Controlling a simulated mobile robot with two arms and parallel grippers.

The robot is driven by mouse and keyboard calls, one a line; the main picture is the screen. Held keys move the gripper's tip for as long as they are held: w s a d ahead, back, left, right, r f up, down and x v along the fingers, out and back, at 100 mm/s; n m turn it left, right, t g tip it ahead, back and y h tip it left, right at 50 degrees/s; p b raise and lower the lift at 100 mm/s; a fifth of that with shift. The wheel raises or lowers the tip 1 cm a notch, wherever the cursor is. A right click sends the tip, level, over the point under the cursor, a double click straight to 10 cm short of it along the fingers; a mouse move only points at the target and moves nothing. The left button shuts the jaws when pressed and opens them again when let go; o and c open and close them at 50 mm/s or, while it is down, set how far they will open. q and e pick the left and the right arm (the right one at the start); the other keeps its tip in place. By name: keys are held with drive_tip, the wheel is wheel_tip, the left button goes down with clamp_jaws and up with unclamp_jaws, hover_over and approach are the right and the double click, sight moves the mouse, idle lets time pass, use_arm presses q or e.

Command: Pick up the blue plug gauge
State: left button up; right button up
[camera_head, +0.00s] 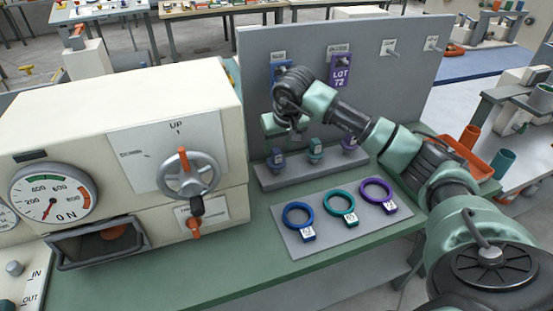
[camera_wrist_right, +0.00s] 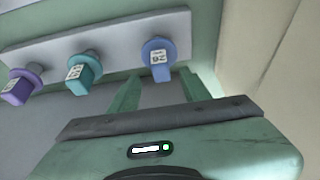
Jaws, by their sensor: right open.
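The blue plug gauge (camera_head: 277,161) stands at the left end of the grey rack (camera_head: 268,182), with a white label on its handle. It also shows in the right wrist view (camera_wrist_right: 158,54), just beyond and between my fingertips. My right gripper (camera_head: 277,128) is above and a little behind the blue gauge in the head view. A teal plug gauge (camera_head: 315,151) and a purple plug gauge (camera_head: 349,146) stand to the right in the same rack. My left gripper is not in view.
A grey mat (camera_head: 293,243) with blue, teal and purple rings lies in front of the rack. The cream machine (camera_head: 110,110) with a handwheel stands close on the left. A grey panel (camera_head: 400,90) rises behind. An orange tray (camera_head: 468,160) is at right.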

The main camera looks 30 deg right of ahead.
sight(277, 150)
drive_tip(key=shift+p+x, duration=0.3)
drive_tip(key=shift+x, duration=1.4)
drive_tip(key=shift+a, duration=0.1)
drive_tip(key=shift+c, duration=0.4)
clamp_jaws()
drive_tip(key=shift+r, duration=0.1)
